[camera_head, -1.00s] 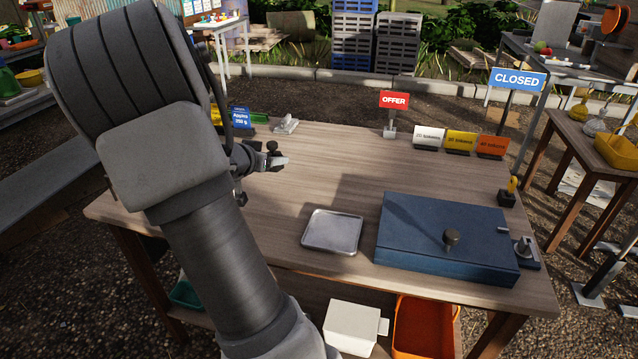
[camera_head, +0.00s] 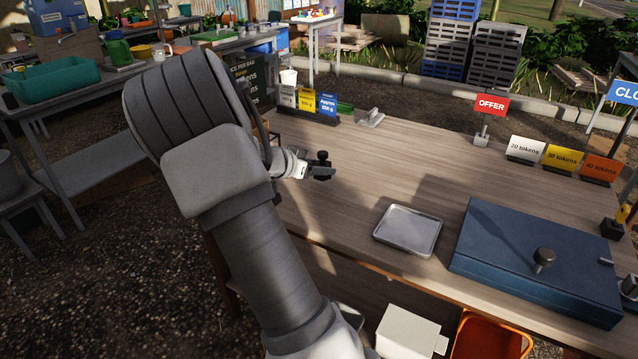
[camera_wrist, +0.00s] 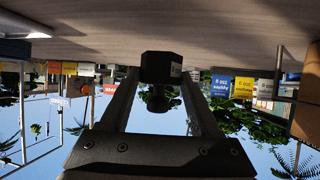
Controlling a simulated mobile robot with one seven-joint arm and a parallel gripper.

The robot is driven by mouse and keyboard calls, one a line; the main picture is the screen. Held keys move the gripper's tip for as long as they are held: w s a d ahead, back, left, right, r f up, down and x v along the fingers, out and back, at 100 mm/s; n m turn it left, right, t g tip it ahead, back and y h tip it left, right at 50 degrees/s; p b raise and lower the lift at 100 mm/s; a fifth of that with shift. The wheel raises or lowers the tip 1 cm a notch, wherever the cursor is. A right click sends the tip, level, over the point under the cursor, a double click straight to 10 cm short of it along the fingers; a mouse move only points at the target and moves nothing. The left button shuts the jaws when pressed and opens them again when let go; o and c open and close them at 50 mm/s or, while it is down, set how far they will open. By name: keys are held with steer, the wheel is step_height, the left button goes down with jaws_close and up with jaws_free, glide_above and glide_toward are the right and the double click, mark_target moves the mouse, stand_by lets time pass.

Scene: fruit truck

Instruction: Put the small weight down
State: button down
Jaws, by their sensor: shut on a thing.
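A small black weight (camera_wrist: 161,66) with a faceted body and a narrower knob is held between the two fingers of my gripper (camera_wrist: 158,84) in the wrist view, which looks upside down. In the head view the weight (camera_head: 322,161) is a small dark shape at the end of my gripper (camera_head: 316,172). It appears above the left part of the wooden table (camera_head: 400,165). Whether its body touches the tabletop cannot be told. My arm hides the table's left edge.
A metal tray (camera_head: 408,231) and a blue case (camera_head: 540,262) with a dark knob lie at the front right. Price signs (camera_head: 318,102), a small grey stand (camera_head: 371,118) and the OFFER sign (camera_head: 491,106) line the back. The table's middle is clear.

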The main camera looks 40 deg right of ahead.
mark_target(318, 178)
steer(key=shift+f+b, duration=1.25)
steer(key=shift+f, duration=0.75)
steer(key=shift+r, duration=0.1)
steer(key=shift+c, duration=0.6)
jaws_free()
steer(key=shift+f, duration=0.2)
steer(key=shift+r, duration=0.15)
